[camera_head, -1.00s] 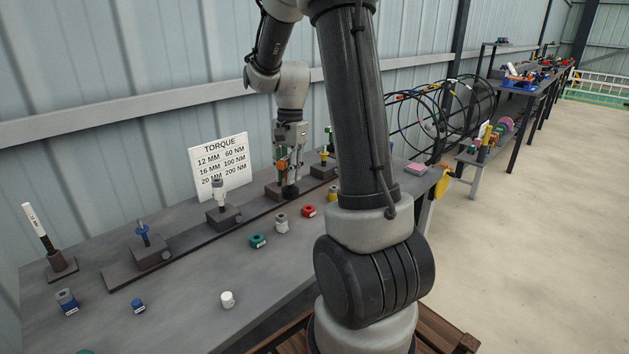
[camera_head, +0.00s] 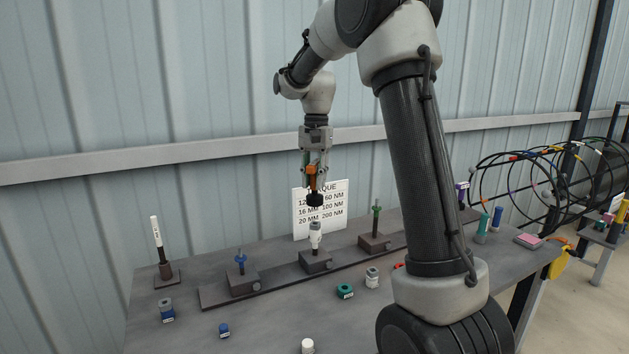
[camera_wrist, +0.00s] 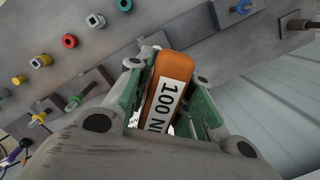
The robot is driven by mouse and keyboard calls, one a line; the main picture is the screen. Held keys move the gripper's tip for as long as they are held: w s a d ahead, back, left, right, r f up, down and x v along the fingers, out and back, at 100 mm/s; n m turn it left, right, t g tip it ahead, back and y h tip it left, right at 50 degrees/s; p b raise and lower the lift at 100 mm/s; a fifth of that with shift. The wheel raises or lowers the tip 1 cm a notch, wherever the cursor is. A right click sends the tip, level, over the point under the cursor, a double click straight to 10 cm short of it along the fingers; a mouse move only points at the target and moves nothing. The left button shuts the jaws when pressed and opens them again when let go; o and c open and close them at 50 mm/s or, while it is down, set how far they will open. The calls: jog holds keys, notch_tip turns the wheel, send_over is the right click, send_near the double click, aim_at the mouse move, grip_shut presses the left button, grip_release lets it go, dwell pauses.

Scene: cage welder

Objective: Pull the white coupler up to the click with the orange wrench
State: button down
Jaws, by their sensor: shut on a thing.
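The orange wrench (camera_head: 312,176) is upright in my gripper (camera_head: 315,168), with its black head pointing down. In the wrist view the wrench (camera_wrist: 166,92) shows a white label reading "100 N", its end cut off, between the green-sided fingers. The white coupler (camera_head: 316,238) stands upright on a dark block on the bench rail. The wrench's black head is above the coupler, with a small gap seemingly between them. In the wrist view the wrench and fingers hide most of what lies below.
A torque sign (camera_head: 335,215) stands close behind, partly hidden by the wrench. Neighbouring blocks carry a blue stud (camera_head: 241,262) and a green stud (camera_head: 376,215). A black-and-white marked post (camera_head: 157,235) stands left. Loose collars, including a teal one (camera_head: 345,291), lie in front.

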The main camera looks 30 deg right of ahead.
aim_at(315, 195)
jog(key=shift+f, duration=0.1)
jog(key=shift+f, duration=2.25)
jog(key=shift+f, duration=0.15)
jog(key=shift+f, duration=0.5)
jog(key=shift+f, duration=0.2)
jog(key=shift+f, duration=0.35)
jog(key=shift+w+m+t, duration=0.1)
jog(key=shift+m+t, duration=0.2)
jog(key=shift+m, duration=2.7)
